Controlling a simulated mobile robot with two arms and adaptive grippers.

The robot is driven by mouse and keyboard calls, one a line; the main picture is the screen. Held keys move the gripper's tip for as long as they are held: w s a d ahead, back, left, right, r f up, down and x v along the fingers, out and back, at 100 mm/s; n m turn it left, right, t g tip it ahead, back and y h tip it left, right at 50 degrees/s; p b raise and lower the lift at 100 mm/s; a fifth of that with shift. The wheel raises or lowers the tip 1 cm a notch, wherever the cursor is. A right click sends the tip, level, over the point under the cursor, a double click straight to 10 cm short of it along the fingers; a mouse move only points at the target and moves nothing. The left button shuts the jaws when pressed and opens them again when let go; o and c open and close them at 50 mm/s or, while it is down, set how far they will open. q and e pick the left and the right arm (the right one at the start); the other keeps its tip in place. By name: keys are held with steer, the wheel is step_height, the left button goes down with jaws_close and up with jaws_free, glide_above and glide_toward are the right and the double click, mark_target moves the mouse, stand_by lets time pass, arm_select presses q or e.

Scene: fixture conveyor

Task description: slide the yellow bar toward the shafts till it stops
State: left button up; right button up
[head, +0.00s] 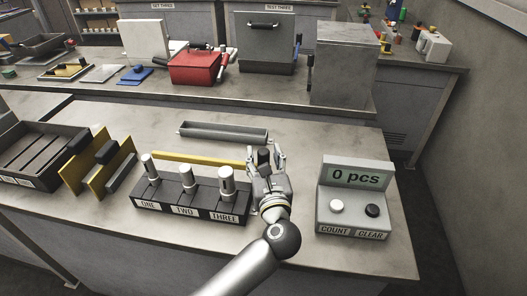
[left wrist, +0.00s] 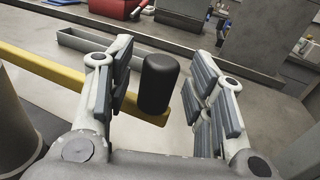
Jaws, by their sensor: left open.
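The yellow bar (head: 200,160) lies just behind the black block (head: 190,207) labelled ONE, TWO, THREE. Three metal shafts stand upright in it: one (head: 149,166), two (head: 187,178) and three (head: 227,181). My left gripper (head: 265,153) is at the bar's right end, behind and right of shaft three. In the left wrist view the bar (left wrist: 55,72) runs in from the left, and a black upright knob (left wrist: 159,84) stands at its end. My open left fingers (left wrist: 160,95) are on either side of the knob, with gaps. My right gripper is not in view.
A grey trough (head: 224,133) lies behind the bar. A counter box (head: 354,200) reading "0 pcs" stands to the right. Yellow plates with black blocks (head: 100,165) and a black slotted tray (head: 38,158) are at left. Bare table lies between trough and counter.

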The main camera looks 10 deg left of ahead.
arm_select(q)
steer(key=shift+w+a, duration=0.25)
steer(key=shift+w, duration=0.45)
steer(key=c, duration=0.4)
steer(key=shift+c, duration=1)
jaws_close()
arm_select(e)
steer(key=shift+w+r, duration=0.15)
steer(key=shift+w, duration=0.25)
